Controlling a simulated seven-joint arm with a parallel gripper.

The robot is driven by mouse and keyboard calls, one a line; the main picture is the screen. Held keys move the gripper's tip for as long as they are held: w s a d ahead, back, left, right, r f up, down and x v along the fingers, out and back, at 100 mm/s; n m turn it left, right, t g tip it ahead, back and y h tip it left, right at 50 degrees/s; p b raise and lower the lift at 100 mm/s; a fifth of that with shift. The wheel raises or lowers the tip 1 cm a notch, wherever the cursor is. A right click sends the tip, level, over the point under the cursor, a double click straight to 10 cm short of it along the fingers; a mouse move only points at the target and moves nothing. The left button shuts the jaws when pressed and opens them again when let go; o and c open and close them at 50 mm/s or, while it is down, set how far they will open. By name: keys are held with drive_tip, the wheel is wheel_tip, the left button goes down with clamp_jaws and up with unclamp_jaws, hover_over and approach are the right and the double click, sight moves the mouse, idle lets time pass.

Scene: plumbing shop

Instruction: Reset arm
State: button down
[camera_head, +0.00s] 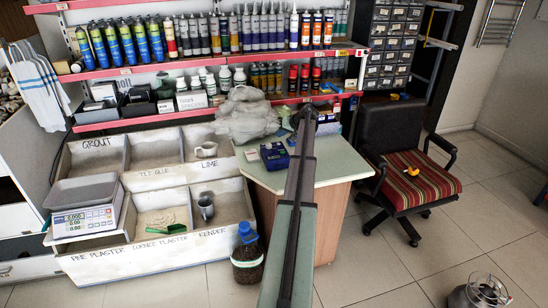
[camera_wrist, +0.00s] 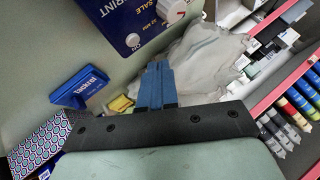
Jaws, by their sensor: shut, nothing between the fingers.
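My arm reaches up from the bottom of the head view over the green counter (camera_head: 330,165). My gripper (camera_head: 305,108) is at its far end, small and dark there. In the wrist view my gripper (camera_wrist: 155,82) shows its two blue fingers pressed together, with nothing between them. A blue device with a dial (camera_wrist: 135,20) is close by at the top of the wrist view; a blue device (camera_head: 274,155) also sits on the counter in the head view. Grey crumpled bags (camera_head: 245,115) lie behind it and show beyond the fingers in the wrist view (camera_wrist: 205,55).
Bins with powders (camera_head: 120,240) and a scale (camera_head: 85,205) stand left. Shelves of bottles and tubes (camera_head: 210,65) line the back.

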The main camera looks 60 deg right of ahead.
sight(281, 145)
wheel_tip(281, 145, up, 4)
drive_tip(key=shift+f, duration=0.1)
idle(0.4)
idle(1.3)
